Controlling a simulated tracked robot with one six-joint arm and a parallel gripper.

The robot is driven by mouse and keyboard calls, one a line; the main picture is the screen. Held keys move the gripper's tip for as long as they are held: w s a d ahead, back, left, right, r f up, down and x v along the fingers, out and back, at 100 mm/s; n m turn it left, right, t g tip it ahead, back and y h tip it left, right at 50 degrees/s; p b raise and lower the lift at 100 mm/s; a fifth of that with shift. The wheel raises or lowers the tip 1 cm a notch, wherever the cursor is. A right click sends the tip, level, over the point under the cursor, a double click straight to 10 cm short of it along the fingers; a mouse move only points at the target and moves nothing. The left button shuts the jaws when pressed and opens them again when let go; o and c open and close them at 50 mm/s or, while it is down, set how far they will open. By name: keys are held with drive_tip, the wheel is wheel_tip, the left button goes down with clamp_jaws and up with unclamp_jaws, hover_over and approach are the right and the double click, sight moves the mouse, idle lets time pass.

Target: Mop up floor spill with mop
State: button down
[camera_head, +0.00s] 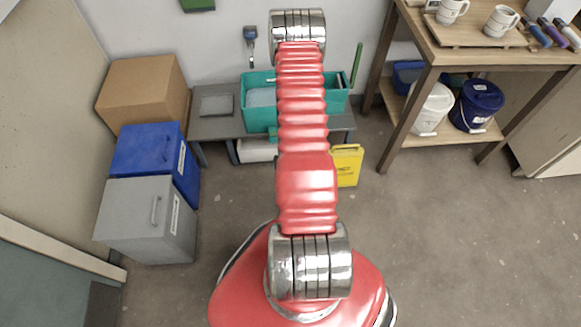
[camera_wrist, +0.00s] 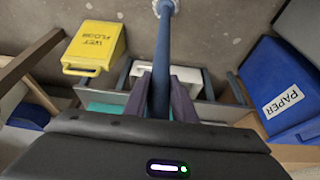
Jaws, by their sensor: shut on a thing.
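In the wrist view my gripper (camera_wrist: 164,95) has its two dark fingers closed around a blue pole (camera_wrist: 166,45), which looks like the mop's handle. In the head view my arm hides the gripper and the pole. A teal bucket (camera_head: 261,108) stands on a low grey bench (camera_head: 215,127), partly behind my arm. No spill can be made out on the grey floor (camera_head: 430,230).
A yellow wet-floor sign (camera_head: 347,166) stands right of my arm. A grey bin (camera_head: 148,222), a blue bin (camera_head: 150,160) and a cardboard box (camera_head: 143,88) line the left. The right foreground floor is clear.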

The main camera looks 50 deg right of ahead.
drive_tip(key=shift+f, duration=3.9)
drive_tip(key=shift+s+d+r, duration=0.1)
drive_tip(key=shift+s+d, duration=0.95)
drive_tip(key=shift+s, duration=0.1)
drive_tip(key=shift+s+d, duration=0.95)
drive_tip(key=shift+s, duration=0.2)
